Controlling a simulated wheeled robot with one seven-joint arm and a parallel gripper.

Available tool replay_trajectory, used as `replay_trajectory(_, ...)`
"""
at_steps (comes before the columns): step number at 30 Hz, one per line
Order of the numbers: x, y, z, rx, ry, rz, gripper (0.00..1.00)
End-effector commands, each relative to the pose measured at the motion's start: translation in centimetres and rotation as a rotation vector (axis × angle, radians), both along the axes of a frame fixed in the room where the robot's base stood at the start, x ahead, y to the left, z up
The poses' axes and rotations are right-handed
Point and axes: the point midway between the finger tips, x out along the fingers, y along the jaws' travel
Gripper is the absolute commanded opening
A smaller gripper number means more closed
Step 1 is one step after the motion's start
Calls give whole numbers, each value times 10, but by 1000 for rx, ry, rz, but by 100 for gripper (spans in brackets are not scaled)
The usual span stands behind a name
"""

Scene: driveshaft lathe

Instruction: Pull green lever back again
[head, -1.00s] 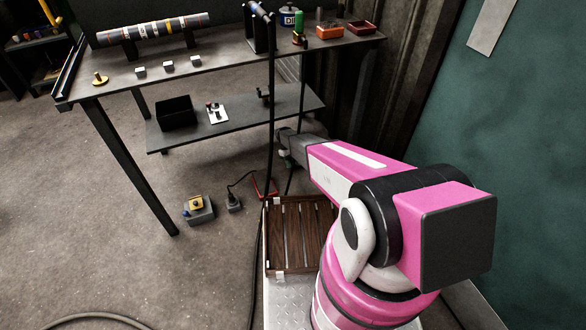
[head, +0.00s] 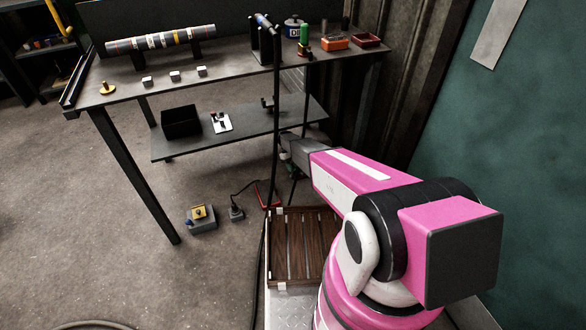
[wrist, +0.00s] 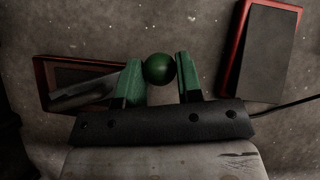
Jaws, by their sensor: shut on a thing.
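The green lever's round knob (wrist: 159,69) shows in the wrist view between the two green-padded fingers of my gripper (wrist: 158,76). The fingers are shut on the knob. The lever's shaft below the knob is mostly hidden by the gripper body. In the head view my gripper (head: 287,158) is small and dark, low beside the bench's right end, and the knob cannot be made out clearly there.
Red-edged dark pedal-like boxes lie on the floor, one to the right (wrist: 265,50) and one to the left (wrist: 58,75) in the wrist view. A dark bench (head: 235,75) with a lower shelf (head: 195,145) stands beyond my arm. A slatted wooden platform (head: 300,245) lies below my arm.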

Motion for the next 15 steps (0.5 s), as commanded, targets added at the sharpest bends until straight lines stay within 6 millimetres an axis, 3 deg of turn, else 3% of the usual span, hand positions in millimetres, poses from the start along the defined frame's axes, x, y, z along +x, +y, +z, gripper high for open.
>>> replay_trajectory(6,5,0,-3,2,-11,1,0)
replay_trajectory(7,5,0,-3,2,-11,1,39)
replay_trajectory(9,5,0,-3,2,-11,1,58)
replay_trajectory(15,3,0,-2,2,-7,1,58)
